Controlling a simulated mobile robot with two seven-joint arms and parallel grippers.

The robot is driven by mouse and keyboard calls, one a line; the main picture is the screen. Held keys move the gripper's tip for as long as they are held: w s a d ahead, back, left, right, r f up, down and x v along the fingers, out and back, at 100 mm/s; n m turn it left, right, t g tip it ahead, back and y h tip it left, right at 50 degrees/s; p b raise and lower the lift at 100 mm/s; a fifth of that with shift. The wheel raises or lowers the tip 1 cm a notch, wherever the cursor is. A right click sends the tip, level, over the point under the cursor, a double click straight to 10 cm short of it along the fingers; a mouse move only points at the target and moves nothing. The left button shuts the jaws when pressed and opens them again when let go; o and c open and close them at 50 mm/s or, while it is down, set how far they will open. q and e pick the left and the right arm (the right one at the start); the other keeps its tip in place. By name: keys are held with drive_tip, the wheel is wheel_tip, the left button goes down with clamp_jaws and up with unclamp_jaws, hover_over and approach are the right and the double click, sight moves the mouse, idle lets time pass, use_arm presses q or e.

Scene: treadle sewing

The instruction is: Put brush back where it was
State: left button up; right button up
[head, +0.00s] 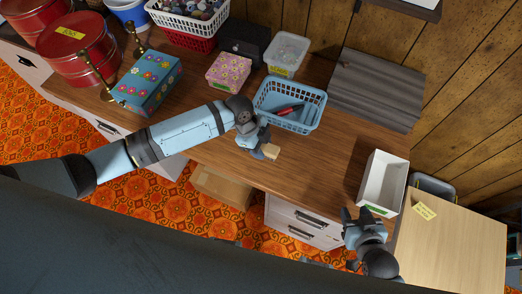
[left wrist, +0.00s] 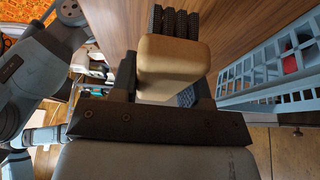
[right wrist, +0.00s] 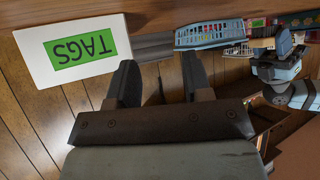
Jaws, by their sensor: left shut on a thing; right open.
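The brush (head: 271,152) has a tan wooden block and dark bristles. My left gripper (head: 262,145) is shut on it over the wooden desktop, in front of the blue basket (head: 318,105). In the left wrist view the brush's block (left wrist: 172,62) sits between the fingers, with the bristles pointing away from the gripper. The basket's lattice wall (left wrist: 270,80) is to its right, apart from it. My right gripper (head: 352,220) is open and empty at the desk's right front, beside the white box (head: 371,190). It also shows open in the right wrist view (right wrist: 158,80).
The blue basket holds a red-handled item (head: 290,110). A pink flowered box (head: 229,72), a clear tub (head: 288,52) and a grey board (head: 377,88) stand behind. A blue flowered box (head: 148,82) and red tins (head: 75,48) are left. The desk's middle right (head: 325,160) is bare.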

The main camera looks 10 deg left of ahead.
use_arm(q)
wheel_tip(320, 180, down, 4)
drive_tip(key=shift+r, duration=0.1)
drive_tip(key=shift+f, duration=0.2)
use_arm(e)
drive_tip(key=shift+f, duration=0.1)
use_arm(q)
drive_tip(key=o, duration=0.9)
drive_tip(key=shift+r, duration=0.1)
